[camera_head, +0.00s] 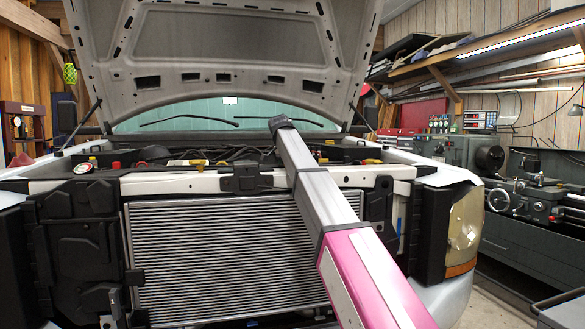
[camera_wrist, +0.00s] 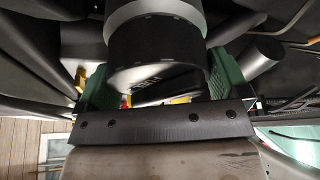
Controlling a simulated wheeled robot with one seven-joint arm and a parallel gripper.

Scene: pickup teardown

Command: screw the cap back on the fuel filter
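In the wrist view, a black round cap (camera_wrist: 155,78) with raised lettering on its face sits between the green fingers of my gripper (camera_wrist: 157,70). Bumps run around its side. A light grey ring or body (camera_wrist: 150,12), likely the fuel filter, is directly beyond it, lined up with the cap. I cannot tell whether the cap is seated on it. One finger is on each side of the cap, close to its rim; contact is unclear. In the head view, my arm reaches into the engine bay, and the gripper, cap and filter cannot be made out.
Dark hoses and pipes (camera_wrist: 265,48) surround the fingers closely. The raised hood (camera_head: 235,45) is above the bay. The radiator (camera_head: 220,255) and front crossmember (camera_head: 160,184) lie below my arm. A headlight (camera_head: 464,232) is at right, with a lathe (camera_head: 525,195) beyond.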

